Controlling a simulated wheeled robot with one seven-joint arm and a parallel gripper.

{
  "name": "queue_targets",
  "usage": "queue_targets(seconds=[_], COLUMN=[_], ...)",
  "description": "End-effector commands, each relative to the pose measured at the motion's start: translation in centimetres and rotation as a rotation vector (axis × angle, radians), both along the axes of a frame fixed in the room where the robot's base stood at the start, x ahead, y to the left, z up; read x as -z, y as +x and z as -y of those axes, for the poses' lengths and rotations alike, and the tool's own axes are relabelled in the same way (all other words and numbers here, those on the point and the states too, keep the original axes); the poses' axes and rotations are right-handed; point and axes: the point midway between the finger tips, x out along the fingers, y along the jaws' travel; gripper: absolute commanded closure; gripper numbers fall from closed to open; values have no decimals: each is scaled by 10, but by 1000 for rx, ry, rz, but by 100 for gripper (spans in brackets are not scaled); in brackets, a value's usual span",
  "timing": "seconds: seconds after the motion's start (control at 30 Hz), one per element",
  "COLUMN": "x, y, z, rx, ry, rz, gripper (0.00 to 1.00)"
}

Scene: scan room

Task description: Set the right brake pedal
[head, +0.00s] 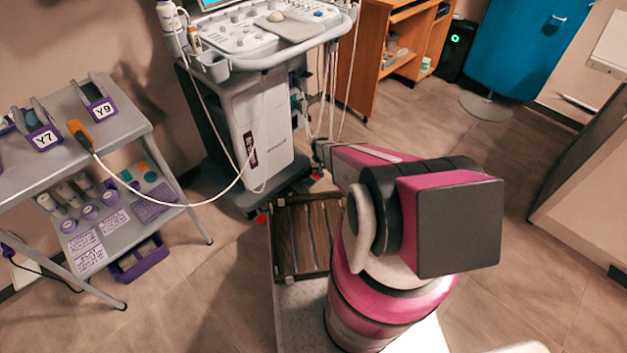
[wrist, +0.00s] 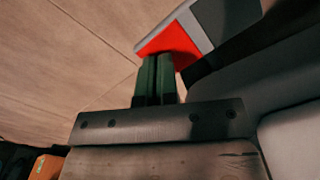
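The ultrasound cart (head: 265,130) stands at the back centre on a dark base. A red pedal (head: 261,217) shows at the base's front left corner, and another red pedal (head: 316,175), the right one, shows at its right side near the end of my arm. In the wrist view a red pedal (wrist: 170,38) with a grey part beside it is just beyond my gripper (wrist: 157,58). My gripper's two green fingers are together, with nothing seen between them. The fingertips overlap the pedal's lower edge in the picture; I cannot tell whether they touch. In the head view my arm hides most of the gripper.
A grey metal trolley (head: 135,125) with labelled holders stands at the left, and a cable loops from it to the cart. A wooden shelf unit (head: 365,60) and a blue panel (head: 520,45) stand at the back. The floor (head: 450,120) right of the cart is clear.

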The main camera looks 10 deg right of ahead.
Motion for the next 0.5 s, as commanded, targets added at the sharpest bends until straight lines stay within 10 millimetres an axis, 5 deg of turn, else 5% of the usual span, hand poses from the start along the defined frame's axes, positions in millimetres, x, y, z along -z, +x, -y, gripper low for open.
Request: queue_targets(seconds=[0.5], x=[9], y=[-1], z=[0], rx=[0], ry=[1], rz=[-1], gripper=[100])
